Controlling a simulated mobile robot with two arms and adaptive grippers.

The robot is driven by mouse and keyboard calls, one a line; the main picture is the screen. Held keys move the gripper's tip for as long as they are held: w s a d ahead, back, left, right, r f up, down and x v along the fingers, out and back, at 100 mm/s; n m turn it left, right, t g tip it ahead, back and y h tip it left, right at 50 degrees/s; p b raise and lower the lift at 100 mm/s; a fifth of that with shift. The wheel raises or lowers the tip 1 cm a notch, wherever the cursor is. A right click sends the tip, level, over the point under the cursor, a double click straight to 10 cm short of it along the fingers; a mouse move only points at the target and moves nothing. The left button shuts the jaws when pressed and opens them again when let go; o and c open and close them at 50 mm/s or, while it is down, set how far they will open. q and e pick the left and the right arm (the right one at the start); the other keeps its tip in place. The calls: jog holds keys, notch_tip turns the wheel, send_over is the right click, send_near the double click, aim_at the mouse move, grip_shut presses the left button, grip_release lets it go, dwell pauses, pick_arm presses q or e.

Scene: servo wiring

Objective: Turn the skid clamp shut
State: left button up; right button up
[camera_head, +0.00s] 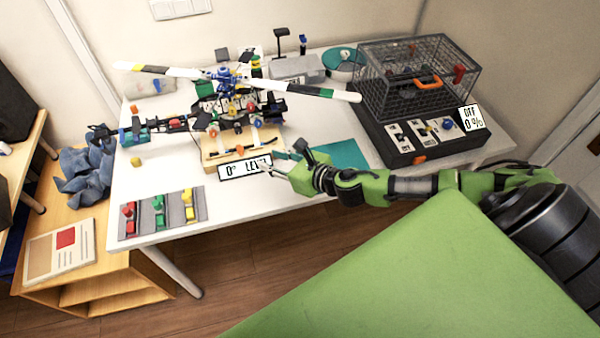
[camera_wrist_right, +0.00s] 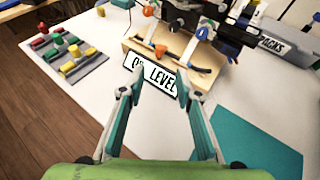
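The helicopter-like model (camera_head: 225,100) stands on a light wooden stand (camera_head: 216,158) on the white table. A black skid bar lies along the stand. An orange clamp knob (camera_wrist_right: 160,50) and a blue knob (camera_wrist_right: 202,33) show over the skid in the right wrist view; I cannot tell how far either is turned. A sign reading "0° LEVEL" (camera_head: 245,170) is at the stand's front. My right gripper (camera_head: 277,166) is in front of the stand beside the sign. In the right wrist view its fingers (camera_wrist_right: 158,88) are apart and empty. My left gripper is not visible.
A wire cage on a black control box (camera_head: 400,150) stands to the right. A tray with red, green and yellow clamps (camera_head: 160,213) lies front left. A teal mat (camera_head: 345,154) lies right of the stand.

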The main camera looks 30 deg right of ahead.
jog(key=s+a+f+m+g+h, duration=0.1)
jog(key=s+f+m+g+h, duration=0.1)
jog(key=s+m, duration=0.7)
jog(key=s+a+f+m+g+h, duration=0.2)
jog(key=s+f+m, duration=0.4)
jog(key=m, duration=1.5)
jog(key=s+g+h+b, duration=0.1)
jog(key=s+g, duration=0.1)
jog(key=s, duration=0.1)
jog(key=shift+m, duration=0.4)
